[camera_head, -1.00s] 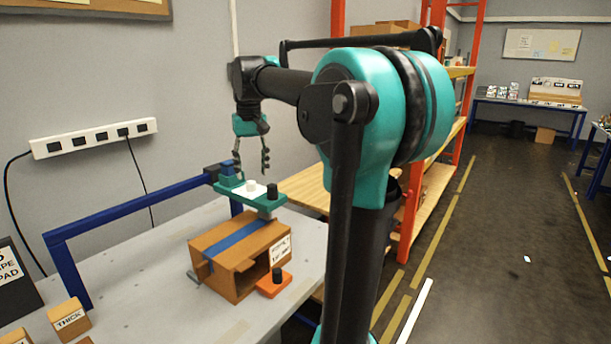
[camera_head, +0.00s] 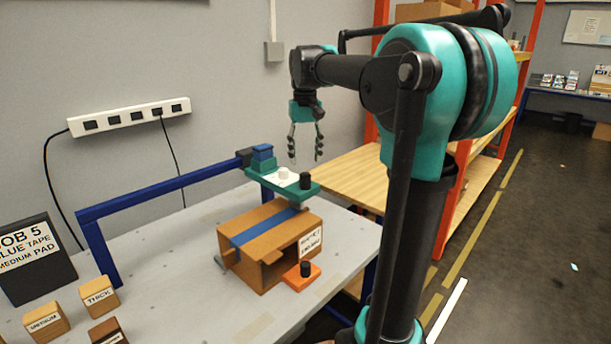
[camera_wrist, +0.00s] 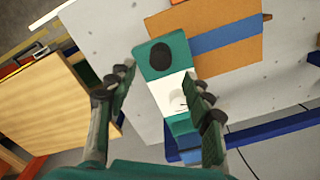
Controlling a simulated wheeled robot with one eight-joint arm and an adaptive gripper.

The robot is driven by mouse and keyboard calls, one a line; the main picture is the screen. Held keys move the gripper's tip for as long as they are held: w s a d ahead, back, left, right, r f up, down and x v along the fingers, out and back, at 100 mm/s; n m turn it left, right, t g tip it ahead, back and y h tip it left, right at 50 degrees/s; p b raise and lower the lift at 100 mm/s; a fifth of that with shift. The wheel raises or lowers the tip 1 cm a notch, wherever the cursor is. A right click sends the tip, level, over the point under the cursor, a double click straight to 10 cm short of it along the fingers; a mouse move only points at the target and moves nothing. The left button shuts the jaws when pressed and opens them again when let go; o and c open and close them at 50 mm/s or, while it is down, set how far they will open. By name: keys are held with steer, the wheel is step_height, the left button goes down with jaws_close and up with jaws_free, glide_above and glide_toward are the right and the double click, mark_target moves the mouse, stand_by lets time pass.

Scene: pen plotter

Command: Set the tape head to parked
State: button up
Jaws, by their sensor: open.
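The tape head is a teal plate (camera_head: 268,177) on the end of a blue swing arm (camera_head: 165,187). A finger partly covers the white piece.
An orange block with a black knob (camera_head: 301,277) sits at the box's open end. Labelled wooden blocks (camera_head: 100,294) and a black sign reading blue tape, medium pad (camera_head: 34,262) stand at the table's left. Wooden shelving (camera_head: 345,178) is right of the table.

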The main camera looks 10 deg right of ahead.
mark_target(305, 174)
step_height(305, 174, down, 7)
steer(key=shift+r, duration=0.1)
steer(key=shift+c, duration=0.4)
jaws_close()
